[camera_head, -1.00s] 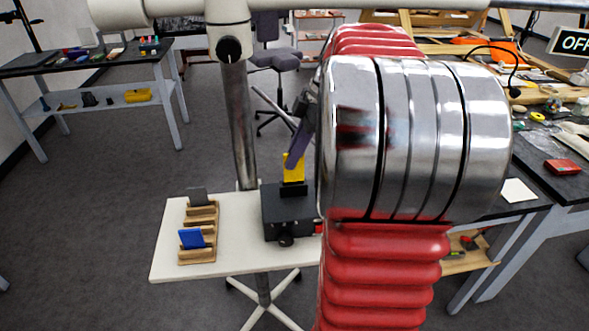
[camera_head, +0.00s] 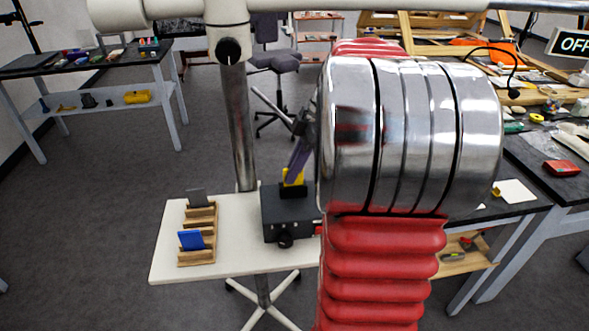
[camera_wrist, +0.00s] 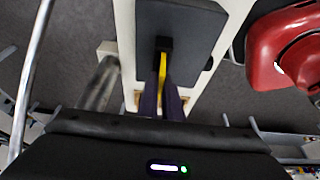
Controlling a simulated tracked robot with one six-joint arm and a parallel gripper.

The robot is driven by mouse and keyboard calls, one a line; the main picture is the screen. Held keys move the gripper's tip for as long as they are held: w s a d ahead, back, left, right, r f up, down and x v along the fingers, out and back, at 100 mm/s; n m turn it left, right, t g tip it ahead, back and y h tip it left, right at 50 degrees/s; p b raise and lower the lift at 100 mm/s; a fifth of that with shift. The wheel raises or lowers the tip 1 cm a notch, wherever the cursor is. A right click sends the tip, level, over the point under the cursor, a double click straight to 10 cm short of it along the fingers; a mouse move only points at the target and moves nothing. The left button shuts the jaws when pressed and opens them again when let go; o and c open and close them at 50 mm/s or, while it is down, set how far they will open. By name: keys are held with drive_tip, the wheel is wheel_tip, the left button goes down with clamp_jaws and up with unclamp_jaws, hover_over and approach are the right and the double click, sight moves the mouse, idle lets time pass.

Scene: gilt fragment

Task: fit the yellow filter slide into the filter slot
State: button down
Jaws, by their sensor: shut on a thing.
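The yellow filter slide (camera_head: 292,177) stands upright at the top of the dark box (camera_head: 284,222), with its lower part down at the black slot piece (camera_head: 293,191). My gripper (camera_head: 296,170) is shut on the slide's upper part from above. In the wrist view the slide (camera_wrist: 162,66) shows edge-on between the two purple fingers of my gripper (camera_wrist: 161,90), and its far end meets the black slot piece (camera_wrist: 163,44). How deep the slide sits in the slot is hidden.
The box stands on a small white table (camera_head: 236,262). A wooden rack (camera_head: 204,257) left of it holds a blue slide (camera_head: 191,240) and a grey slide (camera_head: 196,197). My large arm covers the right of the box. A metal post (camera_head: 240,125) rises behind the table.

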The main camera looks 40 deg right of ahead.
drive_tip(key=shift+f, duration=0.1)
drive_tip(key=c, duration=1.9)
unclamp_jaws()
drive_tip(key=shift+c, duration=0.2)
drive_tip(key=v, duration=1.2)
drive_tip(key=shift+w+a, duration=0.15)
drive_tip(key=a+f+m+h, duration=0.25)
drive_tip(key=a+m, duration=0.25)
drive_tip(key=a, duration=1.2)
drive_tip(key=s+a+f+m+t, duration=0.1)
drive_tip(key=s+a+f+m, duration=0.2)
drive_tip(key=a, duration=0.3)
drive_tip(key=s+a+f+m+t+h, duration=0.1)
drive_tip(key=s+a+f+m+t, duration=0.1)
drive_tip(key=a, duration=0.5)
drive_tip(key=shift+s+a+f+m, duration=0.25)
drive_tip(key=shift+s+f+m, duration=0.35)
drive_tip(key=shift+s+f, duration=0.7)
